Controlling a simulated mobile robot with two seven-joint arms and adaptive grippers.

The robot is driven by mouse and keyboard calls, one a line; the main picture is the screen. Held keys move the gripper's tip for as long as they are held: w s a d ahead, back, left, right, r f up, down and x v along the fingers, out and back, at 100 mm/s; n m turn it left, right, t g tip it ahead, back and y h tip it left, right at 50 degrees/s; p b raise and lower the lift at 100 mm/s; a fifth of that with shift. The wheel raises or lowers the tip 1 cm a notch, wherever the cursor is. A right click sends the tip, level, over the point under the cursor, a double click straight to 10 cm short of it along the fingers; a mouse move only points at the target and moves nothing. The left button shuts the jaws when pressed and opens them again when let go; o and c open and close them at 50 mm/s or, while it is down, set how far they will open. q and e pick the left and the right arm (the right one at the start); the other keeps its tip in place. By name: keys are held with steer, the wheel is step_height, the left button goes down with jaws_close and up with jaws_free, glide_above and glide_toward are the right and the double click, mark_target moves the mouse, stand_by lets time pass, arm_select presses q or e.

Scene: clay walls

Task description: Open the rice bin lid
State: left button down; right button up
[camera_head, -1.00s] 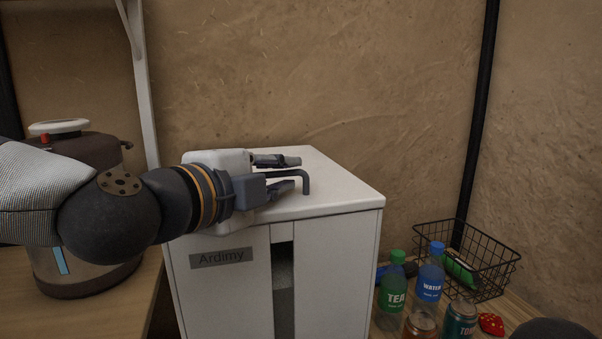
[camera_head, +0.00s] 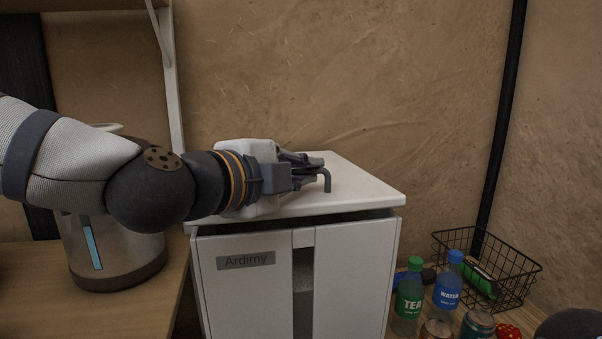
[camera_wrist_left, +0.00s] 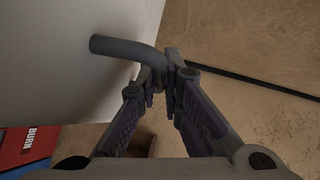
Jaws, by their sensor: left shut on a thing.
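The white rice bin (camera_head: 350,270) labelled "Ardimy" stands in the middle of the head view. Its white lid (camera_head: 365,190) is raised a little at the front, with a dark gap under its front edge. A grey bent handle (camera_head: 327,182) stands on the lid. My left gripper (camera_head: 312,172) is shut on this handle, above the lid. In the left wrist view the fingers (camera_wrist_left: 165,85) close around one part of the handle (camera_wrist_left: 120,47), and its other end meets the white lid surface (camera_wrist_left: 60,60). My right gripper is not in view.
A wire basket (camera_head: 487,268), a green tea bottle (camera_head: 408,298), a blue water bottle (camera_head: 447,285) and cans stand to the right of the bin. A rice cooker-like appliance (camera_head: 115,255) stands on the wooden counter (camera_head: 50,310) at left. A clay wall is behind.

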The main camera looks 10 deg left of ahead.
arm_select(q)
steer(key=r+p, duration=0.1)
steer(key=r, duration=0.2)
steer(key=r+p, duration=0.1)
steer(key=r, duration=0.2)
steer(key=shift+w+a+r, duration=0.2)
steer(key=w+a+r+n+g+b, duration=0.1)
steer(key=w+a+r+n+g, duration=0.1)
steer(key=w+r, duration=0.5)
steer(key=shift+w+r+n+g, duration=0.3)
steer(key=shift+r+n+g, duration=0.3)
steer(key=shift+r+g, duration=0.75)
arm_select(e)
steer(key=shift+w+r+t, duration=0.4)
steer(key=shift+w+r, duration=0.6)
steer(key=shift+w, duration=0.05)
arm_select(q)
steer(key=shift+a+f, duration=0.1)
